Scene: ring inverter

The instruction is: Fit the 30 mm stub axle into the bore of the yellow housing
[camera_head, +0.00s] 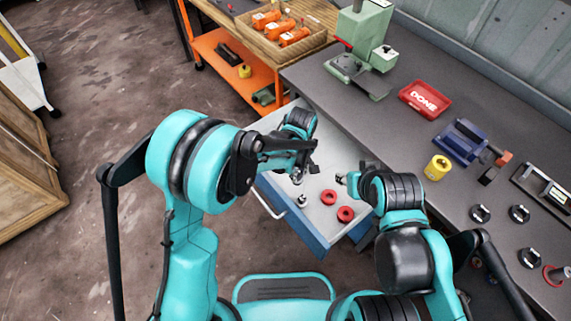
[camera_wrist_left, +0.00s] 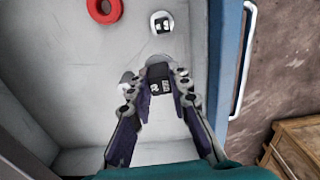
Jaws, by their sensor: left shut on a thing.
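The yellow housing (camera_head: 437,168) stands on the dark workbench, its dark bore facing up. My left gripper (camera_head: 304,171) is low over the open drawer. In the left wrist view my left gripper (camera_wrist_left: 158,92) is shut on a stub axle (camera_wrist_left: 160,86), a grey piece with a dark label whose number I cannot read surely. A second labelled stub axle (camera_wrist_left: 162,24) stands apart in the drawer; it also shows in the head view (camera_head: 302,200). My right gripper (camera_head: 343,178) is at the drawer's right side, too small to tell its jaws.
The drawer (camera_head: 269,184) also holds red rings (camera_head: 329,197) (camera_head: 345,214). On the bench are a blue vise (camera_head: 460,140), a red DONE tray (camera_head: 425,99), a green press (camera_head: 365,45) and several dark round parts (camera_head: 480,213). The bench edge lies between drawer and housing.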

